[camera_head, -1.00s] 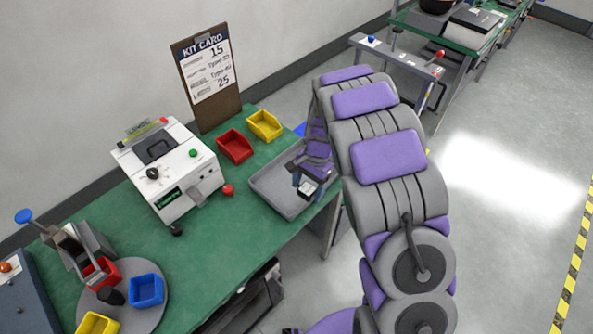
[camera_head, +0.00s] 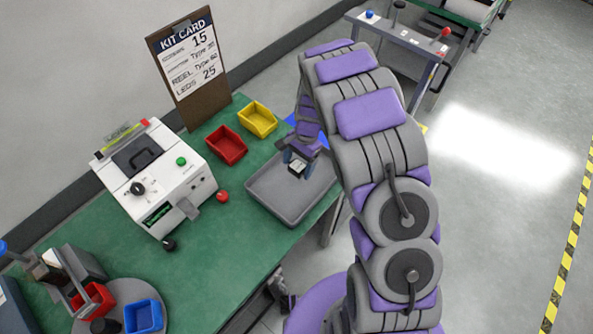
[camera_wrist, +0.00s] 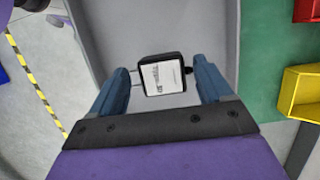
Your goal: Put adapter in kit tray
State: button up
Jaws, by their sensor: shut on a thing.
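The adapter (camera_wrist: 163,76) is a small black block with a white printed label and metal prongs on its left side. My gripper (camera_wrist: 164,84) is shut on it, with one blue finger on each side. In the head view the adapter (camera_head: 297,166) hangs from my gripper (camera_head: 298,163) over the grey kit tray (camera_head: 263,193). The tray also fills the middle of the wrist view (camera_wrist: 210,35). Its floor looks empty where it shows. The exact height of the adapter above the floor is hard to tell.
A red bin (camera_head: 226,146) and a yellow bin (camera_head: 258,120) stand behind the tray on the green table (camera_head: 215,247). A white machine (camera_head: 155,177) with a red knob stands to the left. The kit card board (camera_head: 188,62) stands at the back. The tray lies near the table's right edge.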

aim_at(300, 165)
jog(key=shift+d+f, duration=0.15)
jog(key=shift+f, duration=0.6)
jog(key=shift+d+x, duration=0.2)
jog(key=shift+x, duration=0.95)
jog(key=shift+w+a+f, duration=0.2)
jog(key=shift+a+f, duration=0.1)
jog(key=shift+f, duration=0.05)
jog(key=shift+a, duration=0.1)
jog(key=o, duration=1)
jog(key=shift+d, duration=0.25)
jog(key=shift+a+r, duration=0.1)
